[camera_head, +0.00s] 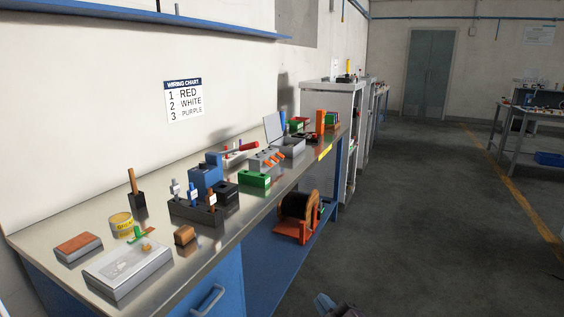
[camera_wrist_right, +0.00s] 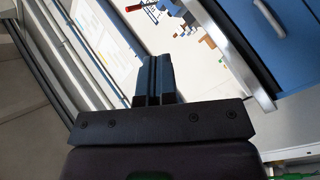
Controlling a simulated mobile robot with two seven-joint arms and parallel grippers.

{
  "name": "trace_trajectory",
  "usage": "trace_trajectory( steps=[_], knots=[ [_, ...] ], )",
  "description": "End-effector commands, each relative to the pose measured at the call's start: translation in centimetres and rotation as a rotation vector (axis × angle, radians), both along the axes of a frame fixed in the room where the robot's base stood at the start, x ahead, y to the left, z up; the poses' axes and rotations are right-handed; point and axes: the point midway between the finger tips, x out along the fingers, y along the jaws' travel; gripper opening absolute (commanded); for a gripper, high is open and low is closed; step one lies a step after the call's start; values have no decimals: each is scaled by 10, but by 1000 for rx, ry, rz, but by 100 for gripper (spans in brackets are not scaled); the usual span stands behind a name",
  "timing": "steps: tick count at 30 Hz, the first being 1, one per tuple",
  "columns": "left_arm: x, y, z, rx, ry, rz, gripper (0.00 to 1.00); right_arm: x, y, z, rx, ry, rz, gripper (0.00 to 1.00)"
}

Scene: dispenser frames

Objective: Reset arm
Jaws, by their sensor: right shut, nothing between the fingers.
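My right gripper (camera_head: 325,304) shows only in part at the bottom edge of the head view, over the floor and to the right of the workbench (camera_head: 160,268). In the right wrist view its two dark fingers (camera_wrist_right: 153,72) lie side by side, shut with nothing between them. It is apart from the bench and touches no object that I can see. My left gripper is not in either view.
The bench carries a grey box (camera_head: 128,272), a yellow tin (camera_head: 122,224), a dark tool block (camera_head: 196,212), a green box (camera_head: 254,180) and several other items. An orange reel stand (camera_head: 292,230) sits on the lower shelf. The floor (camera_head: 430,210) to the right is clear.

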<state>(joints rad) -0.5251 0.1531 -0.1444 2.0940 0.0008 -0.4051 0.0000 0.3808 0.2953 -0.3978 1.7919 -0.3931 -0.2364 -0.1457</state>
Motion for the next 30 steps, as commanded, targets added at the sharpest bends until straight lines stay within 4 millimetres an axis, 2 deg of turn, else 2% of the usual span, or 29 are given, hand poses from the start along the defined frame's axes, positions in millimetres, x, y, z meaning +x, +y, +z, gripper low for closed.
trace_trajectory(
  steps=[1,6,13,24,27,30],
  knots=[
    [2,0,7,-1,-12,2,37,-13,-13,-2,74,60,-32,0],
    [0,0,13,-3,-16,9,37,-59,-53,-26,298,257,-137,0],
    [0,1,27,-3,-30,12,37,-130,-101,-55,501,452,-278,0],
    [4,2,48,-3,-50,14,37,-261,-167,-99,596,635,-509,0],
    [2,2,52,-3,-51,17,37,-292,-175,-112,592,681,-557,0],
    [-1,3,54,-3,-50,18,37,-313,-178,-120,589,714,-582,0]
  ],
)
